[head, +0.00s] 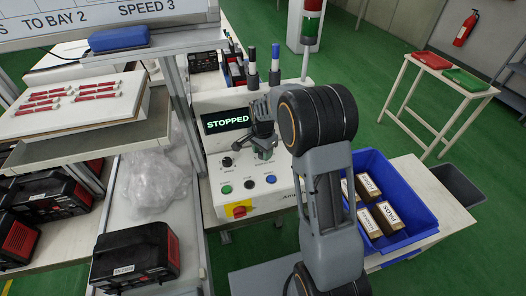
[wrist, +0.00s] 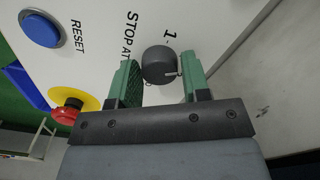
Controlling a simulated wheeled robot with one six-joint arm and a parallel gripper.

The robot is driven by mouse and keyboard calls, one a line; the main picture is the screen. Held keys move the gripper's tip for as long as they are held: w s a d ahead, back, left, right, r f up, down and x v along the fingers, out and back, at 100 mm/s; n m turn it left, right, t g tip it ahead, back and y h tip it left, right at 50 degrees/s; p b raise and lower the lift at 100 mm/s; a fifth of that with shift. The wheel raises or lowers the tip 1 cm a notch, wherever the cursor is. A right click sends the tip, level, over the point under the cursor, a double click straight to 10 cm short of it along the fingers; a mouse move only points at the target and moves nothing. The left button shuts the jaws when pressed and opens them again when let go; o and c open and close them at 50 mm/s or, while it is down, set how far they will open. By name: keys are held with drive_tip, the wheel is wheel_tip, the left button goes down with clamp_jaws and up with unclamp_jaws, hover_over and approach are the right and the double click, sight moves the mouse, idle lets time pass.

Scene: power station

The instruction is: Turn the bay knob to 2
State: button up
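In the wrist view a dark round knob (wrist: 160,63) sits on the white panel between the two green fingers of my gripper (wrist: 162,82). A narrow gap shows on each side, so the gripper is open around it. The letters "STOP AT" and a "1" with a dash are printed near the knob. Its setting is not clear. In the head view my gripper (head: 264,150) is at the front of the white control box (head: 212,103) and hides this knob. The box display (head: 226,119) reads "STOPPED". A sign (head: 100,18) above reads "TO BAY 2 SPEED 3".
Another dark knob (head: 227,161) sits left of my gripper. Below are a green button (head: 227,189), a black button (head: 249,184), a blue reset button (head: 271,179) and a red-yellow switch (head: 239,211). A blue bin (head: 408,194) with boxes stands at right. A shelf post (head: 181,110) stands close left.

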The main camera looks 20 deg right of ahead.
drive_tip(key=o, duration=0.3)
drive_tip(key=shift+o, duration=0.2)
wheel_tip(320, 180, up, 14)
drive_tip(key=shift+b, duration=0.35)
drive_tip(key=shift+f, duration=0.1)
idle(0.4)
drive_tip(key=s+n+t, duration=0.4)
drive_tip(key=s+n, duration=0.8)
drive_tip(key=s, duration=0.9)
drive_tip(key=shift+s, duration=0.4)
